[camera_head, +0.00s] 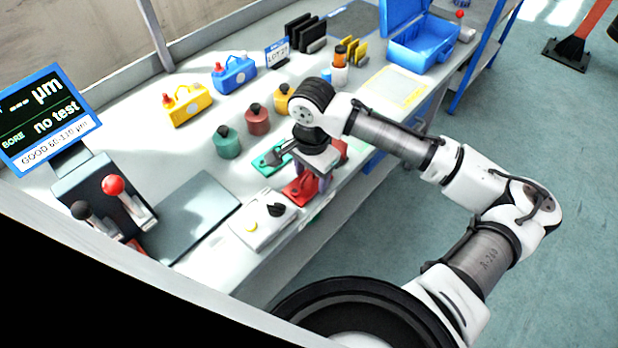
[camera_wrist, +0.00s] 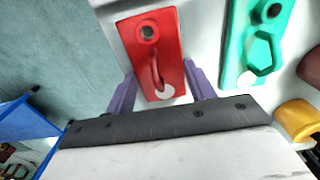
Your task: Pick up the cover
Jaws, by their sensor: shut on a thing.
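The cover looks to be the red plate (camera_head: 299,189) near the front edge of the bench; in the wrist view the red plate (camera_wrist: 168,30) shows a round hole at one end, a raised curved handle and a pale notch. My gripper (camera_wrist: 160,88) has its purple fingers on either side of the plate's near end and is shut on it. In the head view my gripper (camera_head: 321,178) hangs over the bench just right of the plate and its fingers are partly hidden. Whether the plate is clear of the bench I cannot tell.
A green plate (camera_head: 268,160) lies beside the red one. A white block (camera_head: 265,222) with a black knob is nearer. Green (camera_head: 227,146), red (camera_head: 257,122) and yellow (camera_head: 284,100) pots stand behind. A gauge display (camera_head: 45,118) stands left; a blue toolbox (camera_head: 420,50) sits at the far end.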

